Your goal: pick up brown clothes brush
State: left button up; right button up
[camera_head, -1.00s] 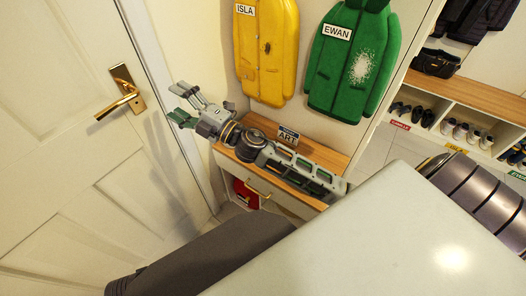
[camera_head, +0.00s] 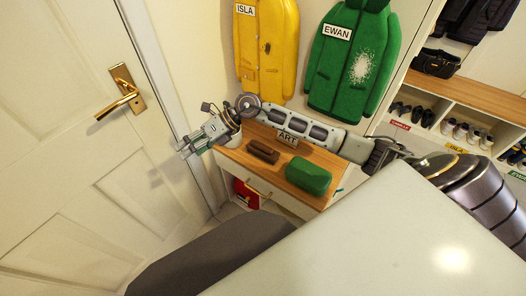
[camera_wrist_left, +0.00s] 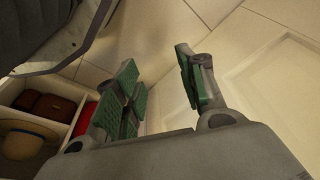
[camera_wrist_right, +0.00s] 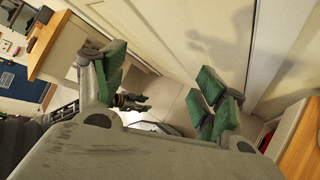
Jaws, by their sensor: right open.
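The brown clothes brush (camera_head: 263,151) lies on the wooden top of a small cabinet (camera_head: 285,160), left of a green rounded item (camera_head: 308,176). My right gripper (camera_head: 192,146) is open and empty, held left of the brush and beyond the cabinet's left end, with its arm passing over the back of the top. It also shows open in the right wrist view (camera_wrist_right: 163,82), where the brush is out of sight. My left gripper (camera_wrist_left: 156,75) is open and empty in the left wrist view; it does not show in the head view.
Yellow (camera_head: 266,50) and green (camera_head: 352,60) coats hang above. A white door with a brass handle (camera_head: 122,98) is close on the left. A shoe bench (camera_head: 470,85) is at right.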

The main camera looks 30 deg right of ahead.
pick_arm(q)
notch_tip(320, 180, down, 7)
jog(key=s, duration=0.3)
pick_arm(e)
jog(key=d+f+g+h, duration=0.1)
jog(key=d+h, duration=0.4)
jog(key=d, duration=0.8)
jog(key=w+d+f+g+h, duration=0.1)
jog(key=d+f+h, duration=0.2)
jog(key=d, duration=1.1)
jog(key=h, duration=0.3)
jog(key=shift+w+d+f+g+h, duration=0.2)
jog(key=shift+d+f+g+h, duration=0.05)
jog(key=shift+f+g+h, duration=0.05)
jog(key=shift+f, duration=0.1)
jog(key=b, duration=0.1)
send_over(264, 145)
notch_tip(264, 145, down, 8)
jog(key=shift+r, duration=0.25)
jog(key=shift+f, duration=0.45)
pick_arm(q)
jog(key=r, duration=0.1)
jog(key=d+r, duration=0.1)
jog(key=r, duration=0.1)
jog(key=shift+w, duration=0.15)
